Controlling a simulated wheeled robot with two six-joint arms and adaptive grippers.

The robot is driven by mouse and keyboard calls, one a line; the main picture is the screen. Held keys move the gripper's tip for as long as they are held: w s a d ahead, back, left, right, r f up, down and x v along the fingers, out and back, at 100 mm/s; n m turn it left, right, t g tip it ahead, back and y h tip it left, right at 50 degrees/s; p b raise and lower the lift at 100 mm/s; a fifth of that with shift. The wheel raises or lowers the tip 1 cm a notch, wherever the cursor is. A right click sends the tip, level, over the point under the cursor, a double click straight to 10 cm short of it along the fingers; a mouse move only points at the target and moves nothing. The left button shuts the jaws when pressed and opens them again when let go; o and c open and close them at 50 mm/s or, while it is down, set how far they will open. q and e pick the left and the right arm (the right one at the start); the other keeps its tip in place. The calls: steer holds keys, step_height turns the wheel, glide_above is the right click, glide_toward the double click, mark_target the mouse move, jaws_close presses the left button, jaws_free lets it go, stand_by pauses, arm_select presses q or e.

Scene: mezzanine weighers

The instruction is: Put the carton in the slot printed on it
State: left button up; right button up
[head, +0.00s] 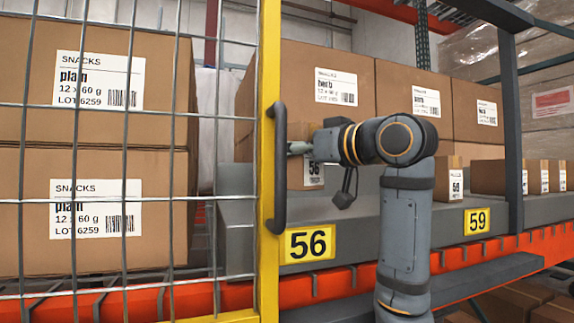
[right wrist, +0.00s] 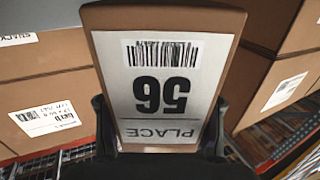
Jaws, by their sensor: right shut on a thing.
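The carton (right wrist: 215,20) is a small brown box with a white label reading PLACE 56, upside down in the right wrist view. My right gripper (right wrist: 160,125) is shut on it, with a dark finger at each side. In the head view the carton (head: 296,177) is above the yellow 56 sign (head: 307,244), partly hidden by the gate's handle and my right gripper (head: 300,148). I cannot tell whether it rests on the grey shelf (head: 350,225). A yellow 59 sign (head: 477,221) marks a slot farther right. My left gripper is out of view.
A yellow-framed mesh gate (head: 268,60) with a dark handle (head: 279,170) stands just left of the carton. Large snack cartons (head: 95,165) are stacked behind the mesh. Bigger boxes (head: 330,60) stand behind the shelf. A dark upright (head: 513,130) and small cartons (head: 545,172) are at right.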

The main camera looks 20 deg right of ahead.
mark_target(294, 175)
steer(key=shift+w+d+f, duration=0.1)
steer(key=shift+w+f, duration=0.05)
steer(key=shift+f, duration=0.1)
steer(key=shift+s+d+f, duration=0.1)
steer(key=shift+s+d, duration=0.15)
steer(key=shift+s+a+f+p, duration=0.1)
steer(key=shift+f+p, duration=0.65)
steer(key=shift+p, duration=0.1)
steer(key=shift+w+a+f+p, duration=0.1)
steer(key=shift+w+f+p, duration=0.1)
steer(key=shift+f, duration=0.3)
steer(key=shift+w+a+f+p, duration=0.1)
steer(key=shift+w+f+p, duration=0.1)
steer(key=shift+f, duration=0.3)
steer(key=shift+d+f, duration=0.1)
steer(key=shift+f, duration=0.05)
steer(key=shift+s+d, duration=0.15)
steer(key=shift+s, duration=0.05)
steer(key=o, duration=1.6)
steer(key=shift+f, duration=0.1)
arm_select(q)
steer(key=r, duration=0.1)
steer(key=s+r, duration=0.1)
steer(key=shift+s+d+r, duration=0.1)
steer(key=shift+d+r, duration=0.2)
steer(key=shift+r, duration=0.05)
